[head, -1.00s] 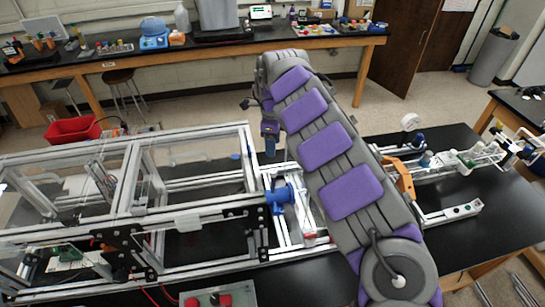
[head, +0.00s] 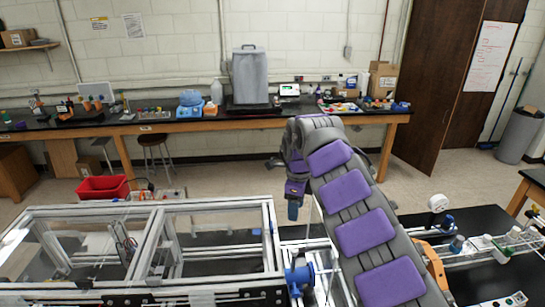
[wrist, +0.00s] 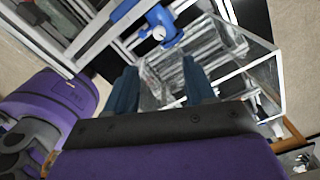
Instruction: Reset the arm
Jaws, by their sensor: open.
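My grey arm with purple pads reaches up and away from the lower right in the head view and bends over at its far end. My gripper (head: 295,206) hangs down there, above the aluminium extrusion frame (head: 201,204) near its right end. In the wrist view my gripper (wrist: 160,82) has its two dark blue fingers apart, with nothing held between them. The blue fitting (head: 298,279) on the frame lies below the gripper; it also shows in the wrist view (wrist: 163,25), beyond the fingers. The fingers appear clear of the frame.
A clear-sided box (wrist: 205,65) with metal edges lies beyond the fingers. A red bin (head: 103,188) stands behind the frame. A long bench (head: 145,127) with lab items runs along the wall. Small apparatus (head: 438,203) stands right of my arm.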

